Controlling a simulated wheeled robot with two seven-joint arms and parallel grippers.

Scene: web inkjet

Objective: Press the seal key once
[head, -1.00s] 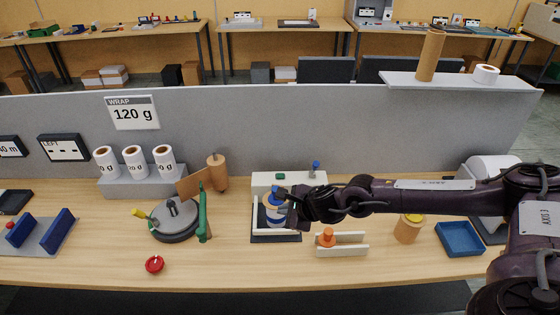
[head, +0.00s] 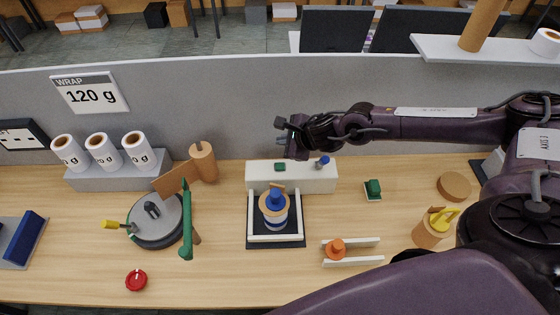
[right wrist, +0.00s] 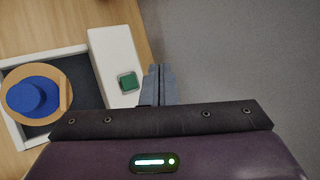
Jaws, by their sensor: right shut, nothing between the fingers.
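The likely seal key is a green square key (head: 280,167) on the top of a white box (head: 312,180), behind a black tray; it also shows in the right wrist view (right wrist: 127,81). A jar with a blue lid (head: 275,197) and a tan ring stands in the white-railed black tray (head: 290,242). My right gripper (head: 284,138) is shut and empty above the white box, near its back side. In the right wrist view its closed fingers (right wrist: 159,84) lie to the right of the green key, apart from it in the picture. My left gripper is out of view.
A blue knob (head: 323,161) sits on the box's right end. A round grey turntable (head: 160,220) with a green upright stands left. An orange knob (head: 336,248) sits between white rails. A grey partition (head: 220,105) rises behind. A red button (head: 136,280) lies front left.

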